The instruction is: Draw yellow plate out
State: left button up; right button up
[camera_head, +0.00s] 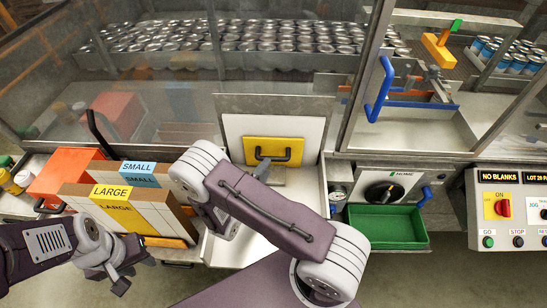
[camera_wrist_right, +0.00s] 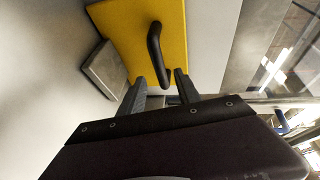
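The yellow plate (camera_head: 273,151) stands in the open white bay at the centre, with a black bar handle (camera_head: 273,157) on its face. In the right wrist view the yellow plate (camera_wrist_right: 118,28) is at the top, and its handle (camera_wrist_right: 155,48) reaches down toward my right gripper (camera_wrist_right: 161,82). That gripper is open. The handle's lower end appears between its fingertips, but I cannot tell whether they touch. In the head view my right arm hides most of this gripper. My left gripper (camera_head: 133,286) is open and empty at lower left, away from the plate.
A grey block (camera_wrist_right: 104,70) sits beside the plate. SMALL (camera_head: 138,168) and LARGE (camera_head: 112,192) cartons and an orange box (camera_head: 65,172) stand left. A green tray (camera_head: 388,226), rotary switch (camera_head: 384,192) and control panel (camera_head: 515,210) are right. Cans (camera_head: 280,38) fill the enclosure behind glass.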

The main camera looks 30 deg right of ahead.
aim_at(273, 159)
jog(key=p+x, duration=0.1)
jog(key=x, duration=0.5)
jog(key=shift+w+r+p, duration=0.1)
jog(key=shift+p, duration=0.2)
jog(key=shift+w+d, duration=0.15)
jog(key=shift+d, duration=0.15)
jog(key=shift+c, duration=0.3)
jog(key=shift+a, duration=0.1)
grip_shut()
dwell(0.3)
